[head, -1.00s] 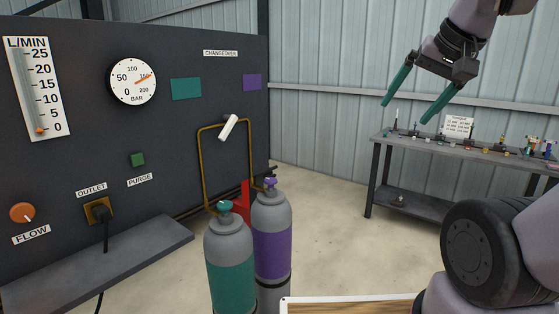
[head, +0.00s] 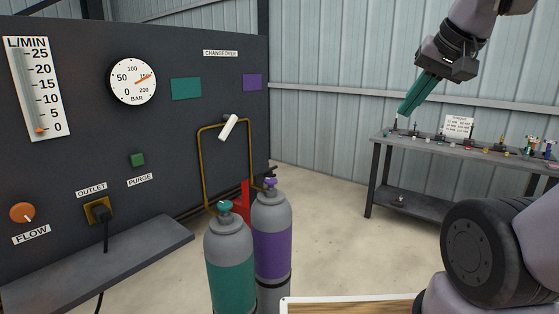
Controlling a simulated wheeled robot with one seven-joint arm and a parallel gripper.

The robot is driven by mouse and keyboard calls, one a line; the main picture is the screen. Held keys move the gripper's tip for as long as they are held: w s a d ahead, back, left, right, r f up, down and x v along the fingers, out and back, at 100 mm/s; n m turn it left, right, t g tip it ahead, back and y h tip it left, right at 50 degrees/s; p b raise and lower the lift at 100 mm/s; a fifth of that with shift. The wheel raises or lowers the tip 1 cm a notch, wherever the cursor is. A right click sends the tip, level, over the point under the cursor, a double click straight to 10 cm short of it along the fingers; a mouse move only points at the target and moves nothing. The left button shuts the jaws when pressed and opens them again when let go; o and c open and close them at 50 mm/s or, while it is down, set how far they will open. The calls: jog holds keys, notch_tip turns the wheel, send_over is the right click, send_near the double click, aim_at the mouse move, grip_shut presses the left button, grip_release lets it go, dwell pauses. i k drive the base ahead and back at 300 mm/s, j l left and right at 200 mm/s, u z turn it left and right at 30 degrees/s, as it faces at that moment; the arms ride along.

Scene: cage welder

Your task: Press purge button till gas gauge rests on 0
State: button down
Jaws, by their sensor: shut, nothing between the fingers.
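My gripper (head: 404,113) has green fingers, is shut and empty, and hangs in the air at the upper right, pointing down and left. It is well to the right of the panel and apart from the button.
A teal cylinder (head: 230,280) and a purple cylinder (head: 272,245) stand before the panel. A changeover lever (head: 228,127), flow knob (head: 22,212) and L/MIN meter (head: 37,90) are on the panel. A dark shelf (head: 150,250) juts out below. A workbench (head: 380,160) stands right.

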aim_at(137, 160)
jog(key=i+l, duration=0.3)
jog(key=l, duration=0.2)
jog(key=u, duration=1.75)
